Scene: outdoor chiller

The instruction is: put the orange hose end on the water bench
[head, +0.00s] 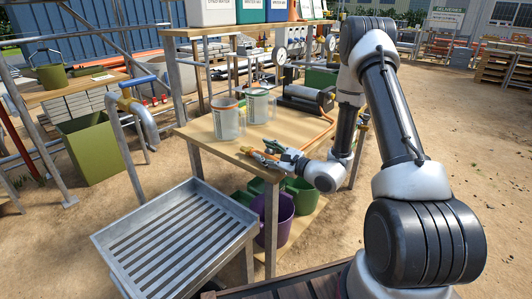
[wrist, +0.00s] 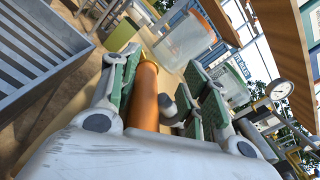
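The orange hose (head: 322,139) runs across the right side of a wooden bench (head: 205,137) to my gripper (head: 270,153). Its orange end (head: 245,150) shows just left of my fingers, near the bench's front edge. In the wrist view the thick orange hose end (wrist: 146,90) lies lengthwise between the green-padded fingers of my gripper (wrist: 162,78). It is close to the left finger, with a visible gap to the right fingers, so the gripper looks open around it. No label shows which bench is the water bench.
Two clear jugs, one orange-rimmed (head: 228,122) and one green-rimmed (head: 261,108), stand behind my gripper. A slatted metal tray (head: 175,240) stands front left. Purple (head: 272,218) and green buckets sit below the bench. A blue-handled pipe (head: 138,80) rises at left.

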